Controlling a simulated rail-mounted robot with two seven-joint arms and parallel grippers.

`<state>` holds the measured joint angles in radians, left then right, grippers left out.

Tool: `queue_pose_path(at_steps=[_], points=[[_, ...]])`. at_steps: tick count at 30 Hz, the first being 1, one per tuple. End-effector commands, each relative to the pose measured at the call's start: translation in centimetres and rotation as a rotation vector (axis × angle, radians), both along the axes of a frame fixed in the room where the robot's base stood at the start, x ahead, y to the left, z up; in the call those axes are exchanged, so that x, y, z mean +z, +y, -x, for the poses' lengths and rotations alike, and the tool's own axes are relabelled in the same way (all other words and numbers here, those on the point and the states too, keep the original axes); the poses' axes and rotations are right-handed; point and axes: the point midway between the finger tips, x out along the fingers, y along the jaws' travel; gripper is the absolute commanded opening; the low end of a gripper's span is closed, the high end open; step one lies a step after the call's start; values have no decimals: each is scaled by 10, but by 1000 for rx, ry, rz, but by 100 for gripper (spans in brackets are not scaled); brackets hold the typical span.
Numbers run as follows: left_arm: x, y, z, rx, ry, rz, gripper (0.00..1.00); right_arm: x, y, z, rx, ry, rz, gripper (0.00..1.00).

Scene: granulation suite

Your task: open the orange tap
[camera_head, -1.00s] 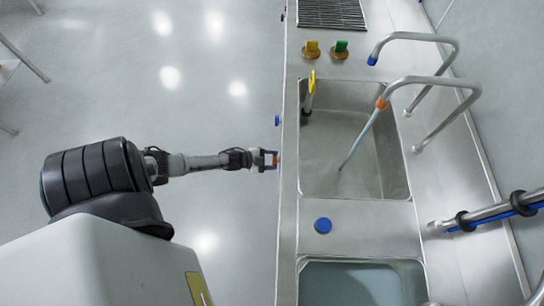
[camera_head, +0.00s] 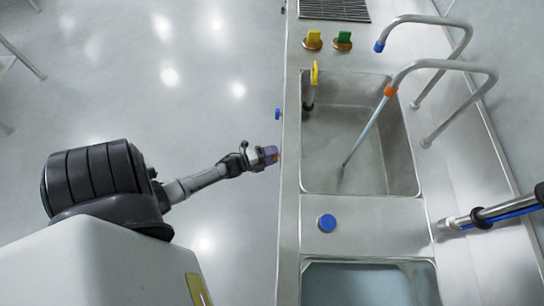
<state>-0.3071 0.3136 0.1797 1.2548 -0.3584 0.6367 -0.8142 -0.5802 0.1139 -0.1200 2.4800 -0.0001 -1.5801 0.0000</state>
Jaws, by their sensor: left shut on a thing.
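The orange tap handle (camera_head: 278,157) is on the front side of the sink bench, mostly hidden by my left gripper (camera_head: 271,155). The gripper is shut on it, with its wrist turned. A bent metal spout with an orange collar (camera_head: 390,90) reaches over the upper basin (camera_head: 312,180). A thin pale streak (camera_head: 366,130), looking like running water, goes from this collar down into the basin. My right gripper is out of view.
A blue handle (camera_head: 278,114) sits farther up the bench front; a blue-tipped spout (camera_head: 379,46) stands behind. Yellow (camera_head: 313,37) and green (camera_head: 344,37) knobs and a blue disc (camera_head: 327,223) are on the bench top. Open floor (camera_head: 200,110) lies left.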

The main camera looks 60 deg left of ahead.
Motion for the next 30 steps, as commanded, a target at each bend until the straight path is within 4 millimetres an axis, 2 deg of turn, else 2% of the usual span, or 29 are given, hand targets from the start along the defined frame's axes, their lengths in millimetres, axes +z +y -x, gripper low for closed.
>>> queue_pose_path(at_steps=[1,9,26,27,30], points=[[-3,0,0,0,-14,-21,29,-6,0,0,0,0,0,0],[-1,0,0,0,-57,-100,29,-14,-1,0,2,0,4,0],[0,0,0,-2,-70,-124,29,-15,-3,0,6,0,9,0],[0,0,0,-2,-70,-124,53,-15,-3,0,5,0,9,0],[0,0,0,-2,-70,-124,63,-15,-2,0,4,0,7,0]])
